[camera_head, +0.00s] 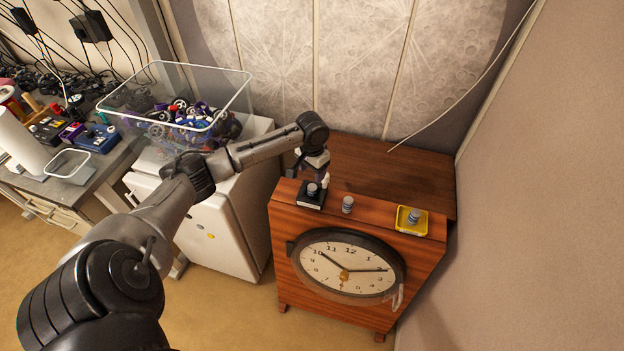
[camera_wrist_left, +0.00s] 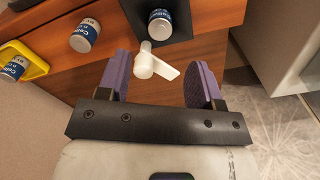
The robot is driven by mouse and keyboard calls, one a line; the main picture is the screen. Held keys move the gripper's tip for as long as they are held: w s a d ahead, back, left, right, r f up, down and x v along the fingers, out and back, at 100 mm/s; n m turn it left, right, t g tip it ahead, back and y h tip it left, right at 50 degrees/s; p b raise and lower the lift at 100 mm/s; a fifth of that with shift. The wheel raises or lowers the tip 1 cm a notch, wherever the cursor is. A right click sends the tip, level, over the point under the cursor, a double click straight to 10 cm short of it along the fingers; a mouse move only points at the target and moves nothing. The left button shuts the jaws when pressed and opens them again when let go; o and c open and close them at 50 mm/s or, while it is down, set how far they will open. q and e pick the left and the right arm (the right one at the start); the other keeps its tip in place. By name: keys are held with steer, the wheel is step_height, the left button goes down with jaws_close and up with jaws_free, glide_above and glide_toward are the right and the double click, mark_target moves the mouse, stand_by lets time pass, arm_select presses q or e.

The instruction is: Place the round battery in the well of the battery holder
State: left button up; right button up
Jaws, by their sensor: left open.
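Three short grey batteries with blue-and-white labels are on the wooden clock cabinet. One battery (camera_head: 312,189) stands on a square black block (camera_head: 310,201) with a pale front label. One battery (camera_head: 347,204) stands on bare wood. One battery (camera_head: 414,216) stands in a shallow yellow tray (camera_head: 403,227). Which of the block and tray is the holder I cannot tell. The wrist view also shows the loose battery (camera_wrist_left: 85,36). My right gripper is out of view.
The cabinet (camera_head: 390,170) has a round clock (camera_head: 345,268) on its front. A clear bin of parts (camera_head: 185,105) stands on a white fridge-like cabinet (camera_head: 220,235) to the left. A wall rises close on the right. The cabinet's rear top is clear.

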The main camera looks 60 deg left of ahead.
arm_select(q)
steer(key=s+d+f+m, duration=0.2)
steer(key=s+d+f, duration=0.2)
steer(key=d, duration=0.4)
steer(key=s+d+f+m+t, duration=0.1)
steer(key=s+d+f+m, duration=0.2)
steer(key=d, duration=0.5)
steer(key=s+d+f, duration=0.4)
steer(key=s+d, duration=0.1)
steer(key=d, duration=0.3)
steer(key=s+d+r+t, duration=0.1)
steer(key=s+d+r, duration=0.1)
steer(key=s+d, duration=0.2)
steer(key=s+d+r+t, duration=0.1)
steer(key=s+d+r, duration=0.2)
steer(key=s, duration=0.6)
steer(key=shift+d+t, duration=0.3)
steer(key=shift+d, duration=0.45)
steer(key=shift+r, duration=0.1)
